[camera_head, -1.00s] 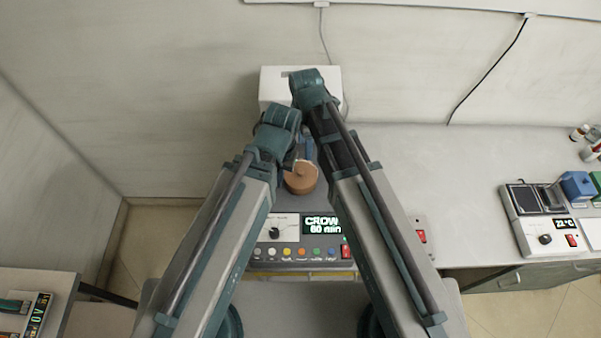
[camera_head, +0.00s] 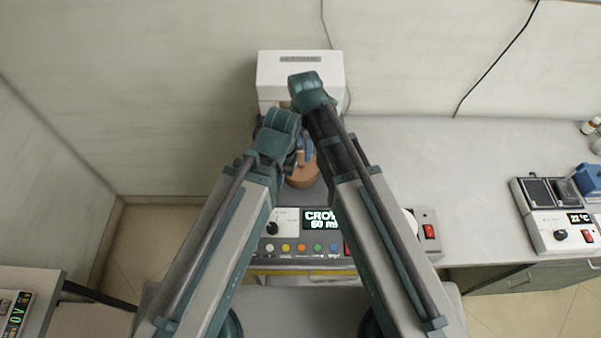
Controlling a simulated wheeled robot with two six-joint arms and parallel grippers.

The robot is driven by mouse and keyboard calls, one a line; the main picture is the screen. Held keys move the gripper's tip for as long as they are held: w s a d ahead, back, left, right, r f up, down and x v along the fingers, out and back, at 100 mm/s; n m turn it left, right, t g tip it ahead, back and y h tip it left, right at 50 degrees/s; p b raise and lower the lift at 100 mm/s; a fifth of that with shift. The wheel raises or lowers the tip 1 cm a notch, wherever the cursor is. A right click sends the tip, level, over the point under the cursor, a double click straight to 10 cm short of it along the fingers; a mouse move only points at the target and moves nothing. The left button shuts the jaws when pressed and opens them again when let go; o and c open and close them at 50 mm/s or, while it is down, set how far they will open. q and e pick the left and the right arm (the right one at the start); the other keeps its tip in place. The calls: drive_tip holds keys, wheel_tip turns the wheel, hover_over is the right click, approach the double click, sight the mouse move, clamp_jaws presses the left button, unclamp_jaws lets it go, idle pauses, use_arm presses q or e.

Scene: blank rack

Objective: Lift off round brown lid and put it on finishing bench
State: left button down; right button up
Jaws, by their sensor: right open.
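The round brown lid (camera_head: 303,174) sits on the dark top of the machine with a lit display, in the middle of the view. Its upper part is hidden behind my gripper parts. My right gripper (camera_head: 306,150) is open just above and behind the lid, with bluish finger parts showing; I cannot tell whether it touches the lid. My left arm's wrist ends close by on the left, and its fingers are too hidden to read. A grey bench (camera_head: 440,160) runs to the right; nothing in view marks it as the finishing bench.
A white box-like unit (camera_head: 285,68) stands behind the lid against the wall. The machine's display (camera_head: 322,218) and coloured buttons are in front, between my arms. A small device with a red switch (camera_head: 565,232) and bottles stand at the far right. The bench between is clear.

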sight(301, 162)
use_arm(q)
drive_tip(key=shift+f, duration=0.7)
use_arm(e)
drive_tip(key=shift+f, duration=0.7)
use_arm(q)
wheel_tip(301, 162, down, 5)
drive_tip(key=b, duration=0.5)
drive_tip(key=shift+f+b, duration=0.2)
drive_tip(key=shift+b, duration=0.2)
use_arm(e)
drive_tip(key=f, duration=0.5)
drive_tip(key=shift+a+f, duration=0.15)
drive_tip(key=shift+a, duration=0.25)
use_arm(q)
drive_tip(key=shift+r, duration=0.1)
use_arm(e)
drive_tip(key=shift+c, duration=0.3)
clamp_jaws()
